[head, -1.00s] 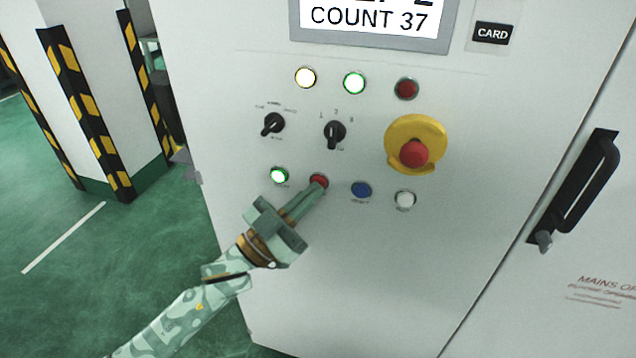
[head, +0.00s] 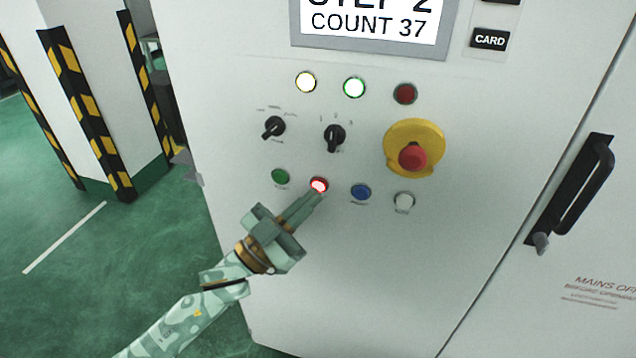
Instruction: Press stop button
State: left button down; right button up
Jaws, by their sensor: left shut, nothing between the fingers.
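The red push button (head: 319,185) sits in the lower button row of the light grey cabinet and is lit bright. I take it as the stop button. My left gripper (head: 314,199) is shut and empty, its fingertips at the lower edge of this button. I cannot tell whether they touch it. The green button (head: 280,176) to its left is unlit. The blue button (head: 361,192) and the white button (head: 404,201) are to its right. My right gripper is not in view.
A red mushroom knob (head: 412,157) on a yellow plate stands out at upper right. Two black selector switches (head: 334,137) (head: 273,127) are above the row. A display (head: 370,45) reads COUNT 37. A door handle (head: 577,190) is at right. A striped pillar (head: 85,100) stands at left.

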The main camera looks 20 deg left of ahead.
pick_arm(q)
jog(key=shift+s, duration=0.1)
jog(key=s+p, duration=0.2)
jog(key=s, duration=0.3)
jog(key=shift+a, duration=0.1)
dwell(0.4)
dwell(0.6)
